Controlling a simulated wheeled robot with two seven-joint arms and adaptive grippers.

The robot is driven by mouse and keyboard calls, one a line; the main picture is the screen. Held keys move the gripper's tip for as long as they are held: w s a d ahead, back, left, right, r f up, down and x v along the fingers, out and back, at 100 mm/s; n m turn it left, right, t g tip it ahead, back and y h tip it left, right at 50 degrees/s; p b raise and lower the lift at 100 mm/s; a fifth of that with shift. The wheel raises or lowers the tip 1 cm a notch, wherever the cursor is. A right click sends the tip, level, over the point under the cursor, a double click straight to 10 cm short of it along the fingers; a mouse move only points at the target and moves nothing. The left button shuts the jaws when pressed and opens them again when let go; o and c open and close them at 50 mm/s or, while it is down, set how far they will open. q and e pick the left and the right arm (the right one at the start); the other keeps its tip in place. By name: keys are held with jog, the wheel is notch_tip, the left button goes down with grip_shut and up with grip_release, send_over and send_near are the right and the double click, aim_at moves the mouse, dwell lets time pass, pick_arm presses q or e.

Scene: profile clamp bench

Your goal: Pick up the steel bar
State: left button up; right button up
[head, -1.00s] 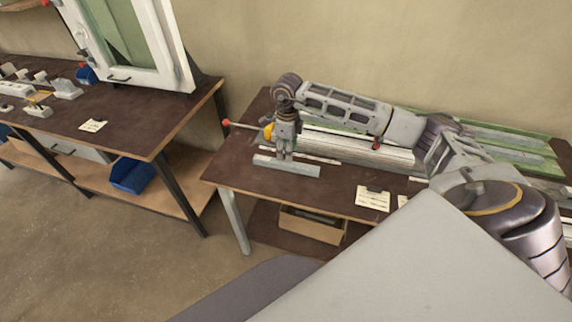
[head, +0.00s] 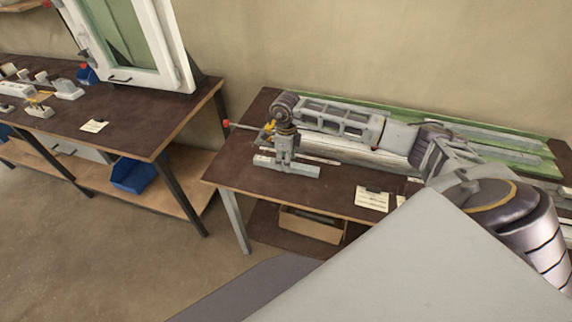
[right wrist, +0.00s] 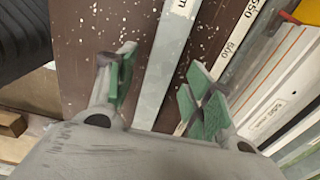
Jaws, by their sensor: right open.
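The steel bar (head: 304,171) is a flat grey bar lying on the dark brown bench top near its front left part. In the right wrist view the bar (right wrist: 166,62) runs between the two green-padded fingers, with a gap on both sides. My right gripper (head: 285,166) points down over the bar and hides part of its middle. In the right wrist view the gripper (right wrist: 158,92) is open, and the bar's near end is hidden behind the gripper body. My left gripper is not in view.
A ruler-like strip (right wrist: 232,62) with printed numbers lies beside the bar, before a pale profile clamp with a red-knobbed handle (head: 227,123). A paper note (head: 372,199) lies to the right. A cardboard box (head: 312,224) sits on the shelf below. Another bench (head: 130,128) stands left.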

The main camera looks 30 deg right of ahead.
jog(key=shift+f, duration=0.65)
jog(key=shift+c, duration=0.4)
jog(key=c, duration=0.7)
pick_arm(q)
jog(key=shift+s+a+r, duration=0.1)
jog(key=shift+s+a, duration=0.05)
pick_arm(e)
grip_shut()
